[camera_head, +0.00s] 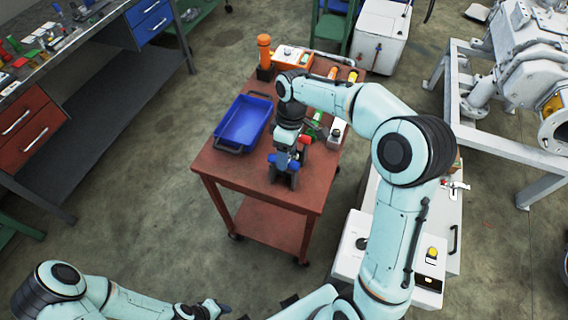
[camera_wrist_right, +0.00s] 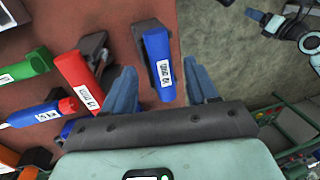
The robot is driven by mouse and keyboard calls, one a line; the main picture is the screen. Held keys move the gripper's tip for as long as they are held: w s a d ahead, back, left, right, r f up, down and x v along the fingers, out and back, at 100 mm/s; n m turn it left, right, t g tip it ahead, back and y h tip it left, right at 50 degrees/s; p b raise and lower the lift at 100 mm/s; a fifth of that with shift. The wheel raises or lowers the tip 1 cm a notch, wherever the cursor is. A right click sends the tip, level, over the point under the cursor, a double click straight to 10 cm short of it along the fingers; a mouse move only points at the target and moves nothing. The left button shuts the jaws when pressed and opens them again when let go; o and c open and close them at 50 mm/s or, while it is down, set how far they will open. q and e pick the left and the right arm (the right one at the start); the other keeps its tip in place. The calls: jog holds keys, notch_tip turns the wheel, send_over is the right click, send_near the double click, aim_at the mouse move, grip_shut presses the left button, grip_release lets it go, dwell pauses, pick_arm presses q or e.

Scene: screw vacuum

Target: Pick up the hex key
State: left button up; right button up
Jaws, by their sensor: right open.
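Several tools with coloured, labelled handles show in the right wrist view; their labels are too small to read for certain, so I cannot tell surely which is the hex key. A blue-handled tool (camera_wrist_right: 158,62) stands in a dark holder, between the spread fingers of my right gripper (camera_wrist_right: 163,86). The fingers are open on either side of it, and contact is not clear. In the head view my right gripper (camera_head: 284,168) is low over the near end of the red cart (camera_head: 250,185). My left gripper (camera_head: 212,308) is at the bottom edge, far from the cart.
A red handle (camera_wrist_right: 80,80), a green handle (camera_wrist_right: 28,66) and another blue handle (camera_wrist_right: 42,112) are close to the left of the gripper. A blue tray (camera_head: 243,122) sits on the cart's left side. The floor left of the cart is clear.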

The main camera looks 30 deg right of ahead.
jog(key=f, duration=0.3)
jog(key=a+f, duration=0.1)
jog(key=f, duration=0.1)
jog(key=shift+s, duration=0.3)
jog(key=shift+c, duration=0.3)
grip_shut()
